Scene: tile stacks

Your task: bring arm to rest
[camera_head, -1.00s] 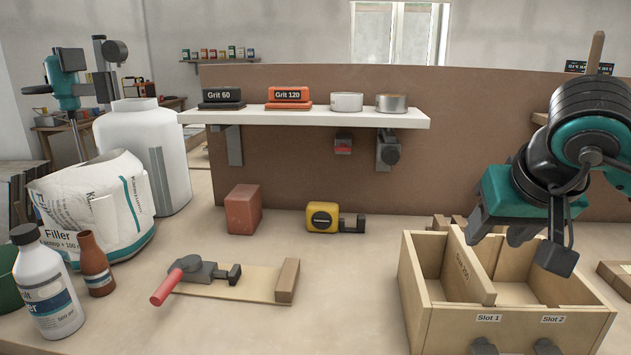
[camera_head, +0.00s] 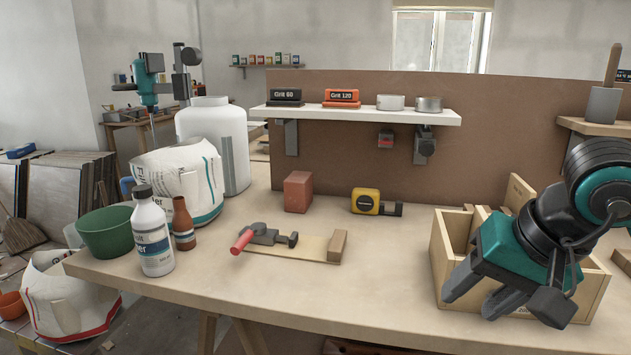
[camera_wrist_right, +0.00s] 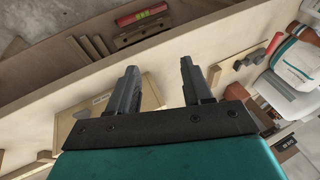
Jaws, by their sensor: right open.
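My right gripper (camera_head: 474,299) is open and empty in the head view, in front of the wooden slot box (camera_head: 442,255) at the right of the bench. Its arm comes in from the right and hides much of the box. In the right wrist view, the two dark fingers of the gripper (camera_wrist_right: 158,88) stand apart with nothing between them, and part of the wooden box (camera_wrist_right: 85,103) shows behind the left finger. My left gripper is not in the head view.
The bench (camera_head: 350,275) has free room at its front middle. A clamp (camera_head: 265,236) lies on a wood board. A red block (camera_head: 298,191) and a yellow tape measure (camera_head: 366,201) stand behind. Bottles, a green bowl (camera_head: 105,231) and a white jug (camera_head: 215,140) crowd the left. A shelf (camera_head: 360,115) holds sanding blocks.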

